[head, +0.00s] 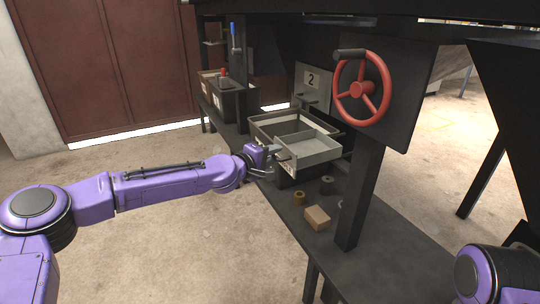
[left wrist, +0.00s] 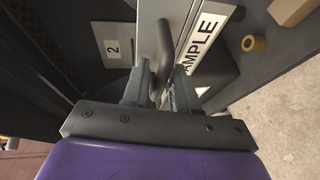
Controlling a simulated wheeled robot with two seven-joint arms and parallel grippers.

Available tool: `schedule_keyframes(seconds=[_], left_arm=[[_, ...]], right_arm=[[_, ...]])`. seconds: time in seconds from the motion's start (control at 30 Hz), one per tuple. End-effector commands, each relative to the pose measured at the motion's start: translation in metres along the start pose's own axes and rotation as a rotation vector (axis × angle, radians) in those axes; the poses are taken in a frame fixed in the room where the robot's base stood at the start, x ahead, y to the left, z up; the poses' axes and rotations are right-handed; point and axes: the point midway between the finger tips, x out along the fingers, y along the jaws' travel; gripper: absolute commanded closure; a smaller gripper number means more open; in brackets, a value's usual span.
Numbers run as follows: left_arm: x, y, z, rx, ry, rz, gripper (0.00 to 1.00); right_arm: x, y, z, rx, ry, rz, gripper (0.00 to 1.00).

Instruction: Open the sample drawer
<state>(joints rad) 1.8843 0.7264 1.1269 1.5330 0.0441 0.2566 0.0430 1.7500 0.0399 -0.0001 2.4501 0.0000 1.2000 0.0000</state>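The sample drawer (head: 318,156) is a grey, open-topped box with a divider. It stands out from its dark housing above the bench, and its inside shows empty. The wrist view shows its pale front with the SAMPLE label (left wrist: 200,38) and a grey bar handle (left wrist: 164,42). My left gripper (head: 275,157) is at the drawer front. In the left wrist view its fingers (left wrist: 162,78) lie on both sides of the handle and appear closed on it; the contact is partly hidden. My right gripper is out of view; only part of my right arm shows at lower right.
A red handwheel (head: 362,89) on a dark panel stands above and right of the drawer. A tape roll (head: 299,198) and a cardboard-coloured block (head: 317,218) lie on the dark bench (head: 375,255). A plate marked 2 (head: 311,79) is behind. Floor left of the bench is clear.

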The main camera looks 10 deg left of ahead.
Motion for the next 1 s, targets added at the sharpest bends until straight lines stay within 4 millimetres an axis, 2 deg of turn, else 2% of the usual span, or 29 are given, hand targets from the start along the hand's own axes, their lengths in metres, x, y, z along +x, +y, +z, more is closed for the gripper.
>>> schedule_keyframes(seconds=[0.37,0.47,0.73,0.87,1.0], left_arm=[[-0.006,0.001,-0.002,0.001,0.002,0.000,0.62],[-0.023,0.001,-0.002,0.000,0.003,0.000,0.62],[-0.087,0.003,-0.001,-0.002,0.003,0.002,0.62],[-0.103,0.001,-0.001,0.000,0.002,0.000,0.62],[-0.107,0.000,0.000,0.000,0.001,0.001,0.62]], right_arm=[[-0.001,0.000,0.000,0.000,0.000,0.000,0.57],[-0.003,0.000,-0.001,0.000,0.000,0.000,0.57],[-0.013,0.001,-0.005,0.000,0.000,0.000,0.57],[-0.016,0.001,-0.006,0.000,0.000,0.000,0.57],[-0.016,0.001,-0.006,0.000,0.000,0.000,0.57]])
